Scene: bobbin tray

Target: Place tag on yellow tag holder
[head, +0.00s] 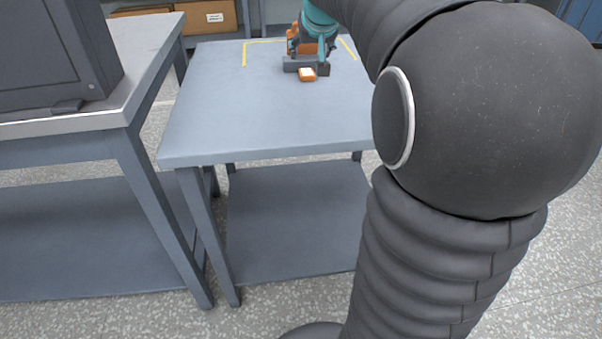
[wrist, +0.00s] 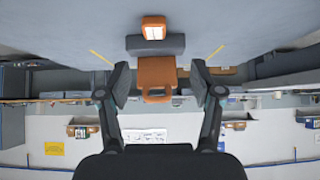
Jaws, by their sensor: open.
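My gripper (head: 313,46) is over the far part of the table; its fingers also show spread apart in the wrist view (wrist: 160,72). An orange piece with a loop-like opening (wrist: 157,78) appears in the gap between the fingers, with space on both sides. In the head view the orange piece (head: 292,40) is partly hidden by my gripper. A dark grey block (wrist: 155,46) stands beside it, also in the head view (head: 291,64). A small orange block with a white face (head: 307,74) is in front of the grey block. I cannot tell which piece is the tag or its holder.
Yellow corner lines (head: 244,55) mark the far part of the grey table (head: 255,115); its near part is clear. Another bench (head: 150,65) with a dark case (head: 55,50) stands at left. Cardboard boxes (head: 207,16) sit on a shelf behind.

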